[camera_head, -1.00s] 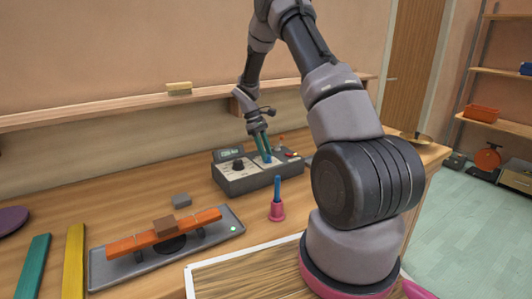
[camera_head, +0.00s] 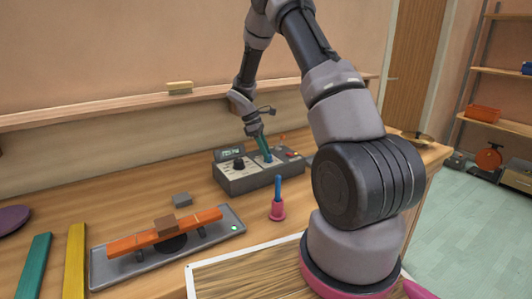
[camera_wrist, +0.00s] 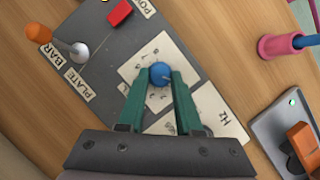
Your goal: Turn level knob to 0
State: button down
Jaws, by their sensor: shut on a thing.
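The grey control box (camera_head: 250,180) stands on the bench against the back, with a small display at its back left. A round blue knob (camera_wrist: 158,72) sits on a pale dial plate (camera_wrist: 138,68) in the wrist view; a bit of blue also shows at the fingertips in the head view. My gripper (camera_wrist: 160,80) comes down from above, its green fingers on either side of the blue knob and shut on it. The dial marks are too small to read, and the knob's pointer is unclear. A black knob (camera_head: 238,165) on the box's left is hidden by my gripper in the wrist view.
A switch with an orange tip (camera_wrist: 38,33) stands by the PLATE and BAR labels, near a red button (camera_wrist: 120,12). A grey tray (camera_head: 110,268) with orange bars lies front left.

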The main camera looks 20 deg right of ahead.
jog(key=c, duration=0.6)
grip_release()
jog(key=v, duration=1)
jog(key=shift+r, duration=0.4)
jog(key=shift+a+r, duration=0.1)
jog(key=shift+a, duration=0.05)
jog(key=s+a+r+m+t+y, duration=0.25)
jog(key=s+r+m, duration=0.25)
jog(key=s+r, duration=0.55)
jog(key=s+a+r+m+t+y, duration=0.15)
jog(key=s+r+m+t, duration=0.3)
jog(key=s+r, duration=0.6)
jog(key=s+r+m+t+y, duration=0.1)
jog(key=s+r+m+t, duration=0.1)
jog(key=s+m, duration=0.4)
jog(key=s+a, duration=0.1)
jog(key=s, duration=0.2)
jog(key=shift+s+r+t+y, duration=0.25)
jog(key=shift+s+t+y, duration=0.15)
